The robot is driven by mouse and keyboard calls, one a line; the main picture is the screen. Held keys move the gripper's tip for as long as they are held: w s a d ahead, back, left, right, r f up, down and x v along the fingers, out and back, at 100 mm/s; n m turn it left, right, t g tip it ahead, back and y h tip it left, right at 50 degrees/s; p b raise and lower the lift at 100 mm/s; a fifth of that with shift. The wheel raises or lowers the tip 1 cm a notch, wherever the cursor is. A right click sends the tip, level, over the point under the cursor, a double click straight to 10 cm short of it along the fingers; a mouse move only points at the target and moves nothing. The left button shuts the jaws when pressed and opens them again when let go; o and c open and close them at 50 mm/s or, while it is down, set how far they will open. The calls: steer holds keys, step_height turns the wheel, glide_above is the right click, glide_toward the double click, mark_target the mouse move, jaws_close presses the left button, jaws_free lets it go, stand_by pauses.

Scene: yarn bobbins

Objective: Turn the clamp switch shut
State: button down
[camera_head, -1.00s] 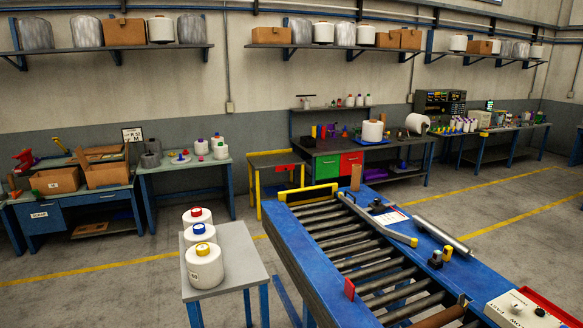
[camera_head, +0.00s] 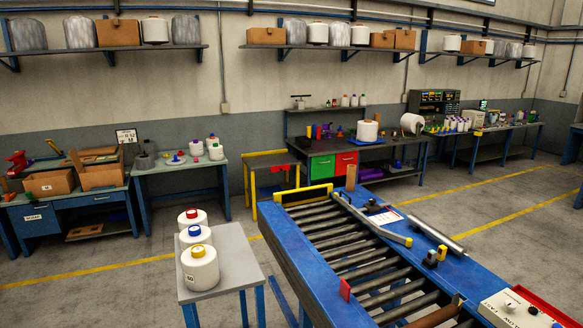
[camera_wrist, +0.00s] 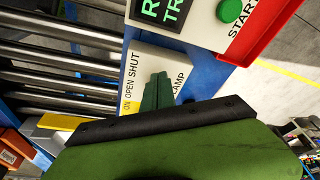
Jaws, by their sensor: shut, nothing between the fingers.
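In the wrist view the clamp switch's pale panel (camera_wrist: 140,62) reads "ON", "OPEN", "SHUT" and "CLAMP". My gripper (camera_wrist: 158,84) is shut, its dark green fingers together in front of this panel, between the "SHUT" and "CLAMP" lettering. The fingers hide the middle of the panel, so the switch knob and its setting cannot be made out. I cannot tell whether the fingertips touch it. A wide green part of my gripper with a black edge fills the bottom of the wrist view. My gripper does not show in the head view.
The head view shows a blue roller conveyor (camera_head: 290,247), a white control box (camera_head: 500,310) and a small table (camera_head: 236,262) with three white bobbins.

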steer(key=shift+s+a+r+p, duration=0.75)
steer(key=shift+s+r+p, duration=0.4)
steer(key=shift+r+p, duration=1.9)
step_height(320, 180, down, 7)
steer(key=b, duration=0.8)
steer(key=shift+r, duration=0.1)
steer(key=shift+d, duration=0.2)
